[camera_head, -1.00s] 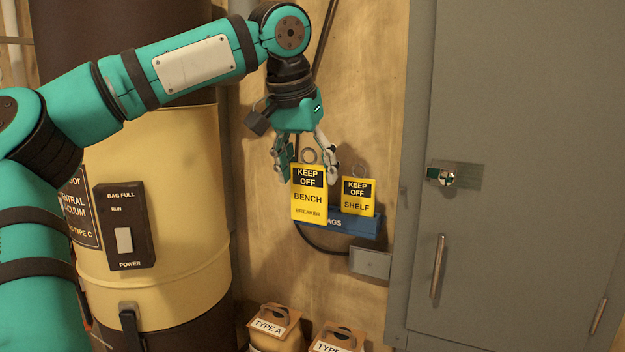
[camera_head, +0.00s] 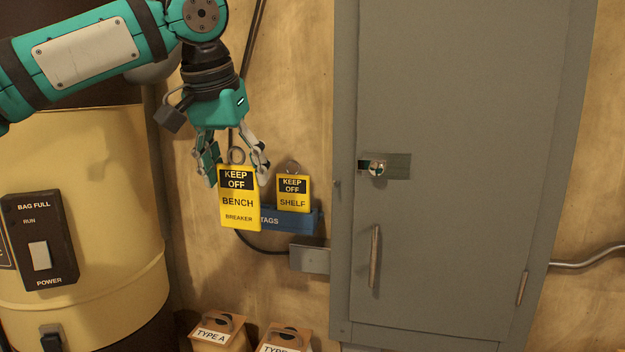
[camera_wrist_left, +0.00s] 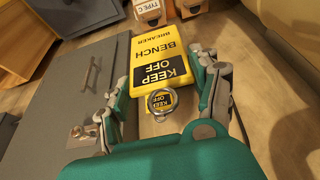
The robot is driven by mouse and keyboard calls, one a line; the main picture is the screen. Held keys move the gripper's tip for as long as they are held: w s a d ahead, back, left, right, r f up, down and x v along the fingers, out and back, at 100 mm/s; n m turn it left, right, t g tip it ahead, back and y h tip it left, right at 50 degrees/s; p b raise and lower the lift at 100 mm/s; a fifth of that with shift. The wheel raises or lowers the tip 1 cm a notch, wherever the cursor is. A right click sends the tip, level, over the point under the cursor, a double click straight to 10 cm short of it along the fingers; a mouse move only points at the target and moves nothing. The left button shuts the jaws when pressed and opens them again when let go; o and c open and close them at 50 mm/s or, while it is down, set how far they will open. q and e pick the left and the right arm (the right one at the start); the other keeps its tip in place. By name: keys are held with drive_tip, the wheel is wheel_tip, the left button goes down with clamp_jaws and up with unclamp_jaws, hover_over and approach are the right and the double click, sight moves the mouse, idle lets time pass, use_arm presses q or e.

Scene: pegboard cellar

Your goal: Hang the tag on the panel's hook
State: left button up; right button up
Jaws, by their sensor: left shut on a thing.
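A yellow "KEEP OFF BENCH BREAKER" tag (camera_head: 239,205) with a metal ring at its top hangs upright at my left gripper (camera_head: 232,172). The gripper is shut on it, fingers on either side near the top. In the left wrist view the tag (camera_wrist_left: 160,55) and its ring lie between the fingers (camera_wrist_left: 165,100). The grey panel (camera_head: 450,230) stands to the right. It carries a small metal plate with a round, shiny fitting (camera_head: 377,168); whether this is the hook is too small to tell. The tag is well left of it. My right gripper is not in view.
A second yellow tag, "SHELF" (camera_head: 293,195), sits at a blue "TAGS" holder (camera_head: 300,221) on the wall, just right of the held tag. The panel has a vertical handle (camera_head: 375,257). A yellow vacuum drum (camera_head: 110,200) is at left; paper bags (camera_head: 220,335) stand below.

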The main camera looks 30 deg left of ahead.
sight(335, 197)
use_arm(q)
drive_tip(key=w+d+f+m+h+p, duration=0.1)
drive_tip(key=w+d+f+m+p, duration=0.3)
drive_tip(key=d+p, duration=0.65)
drive_tip(key=shift+n, duration=0.5)
drive_tip(key=shift+w+a+f+b, duration=0.25)
drive_tip(key=shift+w+f, duration=0.1)
drive_tip(key=shift+w, duration=1.1)
drive_tip(key=shift+w+a+f+b, duration=0.2)
drive_tip(key=shift+w+f, duration=0.1)
drive_tip(key=shift+w, duration=1.2)
drive_tip(key=shift+w+a+f+b, duration=0.15)
drive_tip(key=shift+w+f+b, duration=0.15)
drive_tip(key=shift+w, duration=1.15)
drive_tip(key=shift+w+a+f, duration=0.2)
drive_tip(key=shift+w+f, duration=0.35)
drive_tip(key=shift+w, duration=0.15)
